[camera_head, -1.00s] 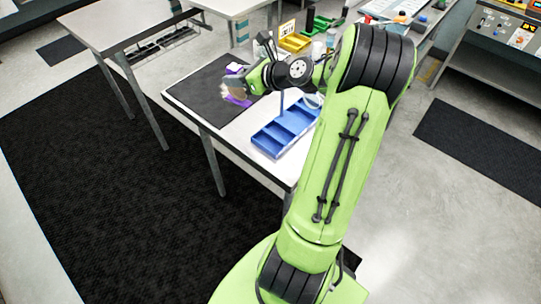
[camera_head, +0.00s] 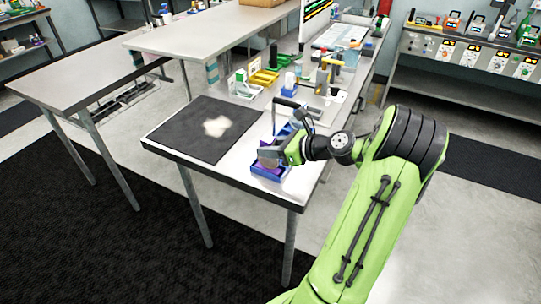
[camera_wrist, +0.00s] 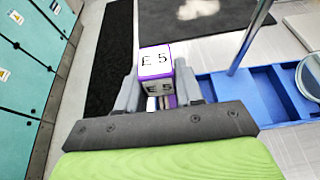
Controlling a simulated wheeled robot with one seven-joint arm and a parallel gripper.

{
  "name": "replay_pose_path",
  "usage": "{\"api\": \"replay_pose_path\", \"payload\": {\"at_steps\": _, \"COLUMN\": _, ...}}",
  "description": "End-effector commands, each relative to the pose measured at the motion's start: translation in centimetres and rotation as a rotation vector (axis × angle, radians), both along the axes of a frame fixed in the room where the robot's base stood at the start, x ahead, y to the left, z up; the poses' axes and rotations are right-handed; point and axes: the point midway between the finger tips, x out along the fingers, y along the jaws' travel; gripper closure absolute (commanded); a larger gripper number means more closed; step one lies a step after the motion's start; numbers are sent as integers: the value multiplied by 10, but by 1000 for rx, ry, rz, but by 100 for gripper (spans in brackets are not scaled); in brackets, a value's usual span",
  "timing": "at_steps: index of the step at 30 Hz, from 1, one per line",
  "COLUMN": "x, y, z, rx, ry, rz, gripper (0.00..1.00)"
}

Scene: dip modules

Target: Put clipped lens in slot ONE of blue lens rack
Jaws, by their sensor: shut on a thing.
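My gripper (camera_wrist: 160,95) is shut on a purple clip (camera_wrist: 168,47) with a white face marked "E 5"; it also shows in the head view (camera_head: 268,154). The lens part of this piece is hidden or too small to make out. The blue lens rack (camera_wrist: 228,84) has several compartments and lies to the right of the clip in the wrist view. In the head view, the gripper and clip are at or over the near end of the rack (camera_head: 268,174). I cannot tell whether the clip touches the rack, and no slot number is readable.
A thin blue-grey pole (camera_wrist: 248,40) rises beside or within the rack, close to the gripper's right. A round glass piece (camera_wrist: 313,76) is at the right edge. A black mat (camera_head: 190,140) covers the table's left part. Yellow bins (camera_head: 265,77) stand behind.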

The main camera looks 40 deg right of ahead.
Motion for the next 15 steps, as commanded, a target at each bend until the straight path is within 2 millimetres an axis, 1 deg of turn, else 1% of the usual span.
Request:
{"api": "replay_pose_path", "payload": {"at_steps": 1, "x": 0, "y": 0, "z": -9, "rx": 2, "ry": 0, "rz": -1, "gripper": 95}}
{"api": "replay_pose_path", "payload": {"at_steps": 7, "x": 0, "y": 0, "z": -6, "rx": 0, "ry": 0, "rz": -1, "gripper": 95}}
{"api": "replay_pose_path", "payload": {"at_steps": 10, "x": 0, "y": 0, "z": -8, "rx": 1, "ry": 0, "rz": -1, "gripper": 95}}
{"api": "replay_pose_path", "payload": {"at_steps": 11, "x": 0, "y": 0, "z": -9, "rx": -1, "ry": 0, "rz": -2, "gripper": 63}}
{"api": "replay_pose_path", "payload": {"at_steps": 15, "x": 0, "y": 0, "z": -8, "rx": -2, "ry": -1, "rz": -1, "gripper": 41}}
